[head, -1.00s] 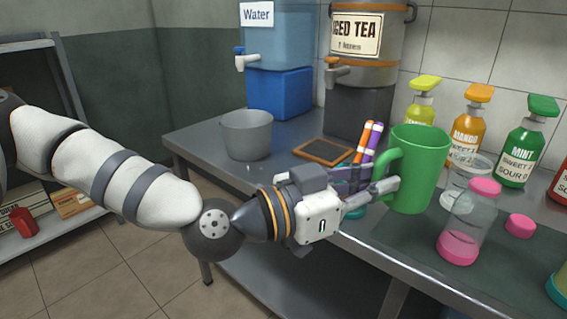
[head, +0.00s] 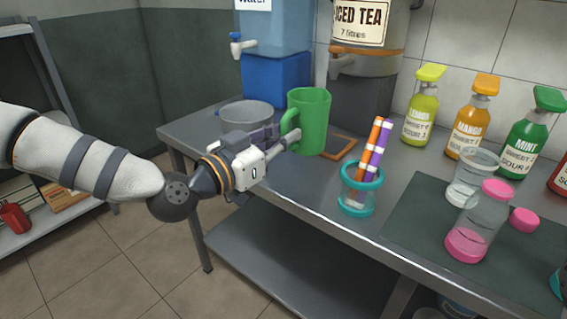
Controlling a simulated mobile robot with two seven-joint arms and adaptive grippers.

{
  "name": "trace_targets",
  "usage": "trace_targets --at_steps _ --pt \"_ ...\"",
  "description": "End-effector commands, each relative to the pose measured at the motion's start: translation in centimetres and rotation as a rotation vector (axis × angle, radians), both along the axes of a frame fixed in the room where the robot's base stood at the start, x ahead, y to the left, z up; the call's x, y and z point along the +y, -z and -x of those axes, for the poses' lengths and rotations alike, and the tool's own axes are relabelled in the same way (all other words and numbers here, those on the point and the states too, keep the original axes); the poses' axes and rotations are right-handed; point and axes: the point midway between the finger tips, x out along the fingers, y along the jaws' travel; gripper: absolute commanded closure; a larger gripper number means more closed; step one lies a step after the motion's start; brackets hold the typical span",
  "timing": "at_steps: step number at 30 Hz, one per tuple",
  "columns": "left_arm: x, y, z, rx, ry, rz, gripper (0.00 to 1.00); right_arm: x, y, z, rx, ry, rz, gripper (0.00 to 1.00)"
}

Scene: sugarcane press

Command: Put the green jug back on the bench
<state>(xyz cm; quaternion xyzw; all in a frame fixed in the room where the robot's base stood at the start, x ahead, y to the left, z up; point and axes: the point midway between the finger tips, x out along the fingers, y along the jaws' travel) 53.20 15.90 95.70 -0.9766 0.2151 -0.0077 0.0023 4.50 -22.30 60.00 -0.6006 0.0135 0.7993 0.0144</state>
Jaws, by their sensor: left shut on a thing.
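The green jug (head: 311,122) is upright at the left part of the grey metal bench (head: 300,187), in front of the drink dispensers. My left gripper (head: 292,138) is shut on the jug's handle side, with the jug to its right. The jug's base appears at or just above the bench top; I cannot tell whether it touches. The fingertips are partly hidden by the gripper body and the handle. My right gripper is not in view.
A grey pot (head: 245,116) stands behind my left gripper. A teal-rimmed cup (head: 358,192) with striped straws stands to the right. Syrup bottles (head: 468,128) and a pink-lidded jar (head: 478,222) are further right.

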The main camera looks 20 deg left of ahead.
Motion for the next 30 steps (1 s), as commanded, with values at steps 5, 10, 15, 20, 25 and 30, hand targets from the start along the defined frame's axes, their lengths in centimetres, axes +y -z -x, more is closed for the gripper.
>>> trace_targets --at_steps 5,10,15,20,25,30 --pt "1.5 4.5 -3.1 0.013 -0.001 -0.002 1.00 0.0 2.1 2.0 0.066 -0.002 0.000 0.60" --pt "2.1 5.8 -4.6 0.004 0.001 0.000 1.00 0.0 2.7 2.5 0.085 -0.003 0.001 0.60" --pt "2.6 7.6 -5.5 0.008 0.000 0.000 1.00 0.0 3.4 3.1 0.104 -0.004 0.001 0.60" --pt "2.5 9.8 -5.4 0.002 0.001 0.000 1.00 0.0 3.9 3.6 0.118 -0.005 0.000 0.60" --pt "2.5 9.4 -5.4 -0.002 0.002 0.000 1.00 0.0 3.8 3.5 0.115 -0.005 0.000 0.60" --pt "2.5 9.9 -5.4 -0.001 0.002 -0.001 1.00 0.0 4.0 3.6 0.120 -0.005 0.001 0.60"
